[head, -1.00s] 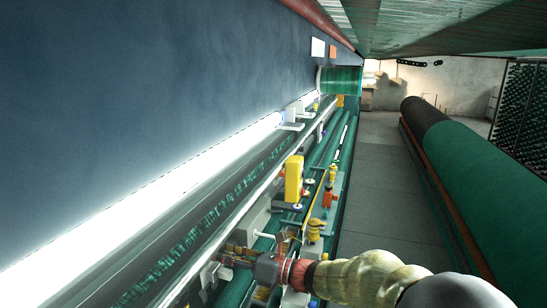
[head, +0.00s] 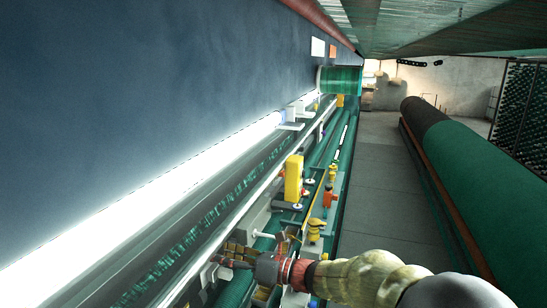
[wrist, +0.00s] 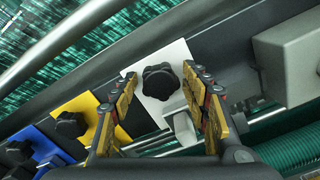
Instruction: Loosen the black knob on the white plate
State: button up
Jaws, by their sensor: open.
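In the wrist view the black lobed knob (wrist: 160,82) sits on the white plate (wrist: 178,53), which is tilted in the picture. My gripper (wrist: 161,74) is open, with one yellow-and-dark finger left of the knob and the other right of it. The knob shows between the fingertips with small gaps on both sides; I cannot tell their depth relative to it. The lower part of the plate is partly covered by the right finger and a grey bracket. In the head view my gripper (head: 232,262) is at the machine's rail, and the knob is too small to make out.
A yellow plate (wrist: 82,103) with a black knob (wrist: 70,124) and a blue plate (wrist: 38,138) with another knob lie to the left. A grey box (wrist: 286,62) is at the right. In the head view the aisle floor (head: 385,190) is clear.

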aim_at(221, 253)
jog(key=shift+d, duration=0.1)
jog(key=shift+v, duration=2.45)
jog(key=shift+o, duration=0.8)
jog(key=o, duration=0.4)
